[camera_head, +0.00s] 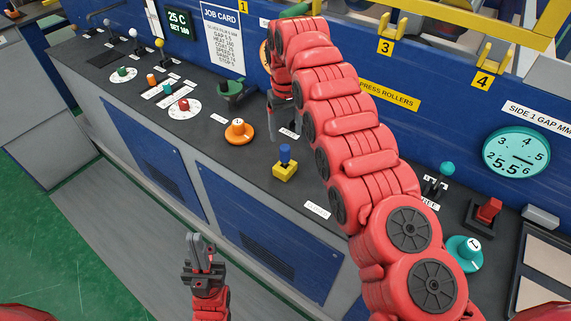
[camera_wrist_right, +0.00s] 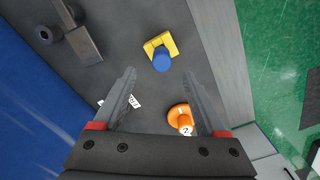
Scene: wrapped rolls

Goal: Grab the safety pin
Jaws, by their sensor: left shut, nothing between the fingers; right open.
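A blue round-topped peg (camera_head: 285,153) stands in a yellow block (camera_head: 284,171) on the dark console top; it may be the safety pin, but no readable label confirms this. In the right wrist view the blue peg (camera_wrist_right: 161,61) lies ahead of my fingertips, roughly midway between them, with the yellow block (camera_wrist_right: 168,42) around its base. My right gripper (camera_head: 274,135) is open and empty above the console, behind and slightly left of the peg in the head view. My left gripper (camera_head: 202,248) is shut and empty in front of the console, low in the head view.
An orange knob (camera_head: 239,131) sits left of the peg; it also shows beside my right finger in the wrist view (camera_wrist_right: 178,115). A grey bar-shaped part (camera_wrist_right: 80,32) is at the wrist view's upper left. A green part (camera_head: 234,88) and a red dial (camera_head: 183,106) stand further left.

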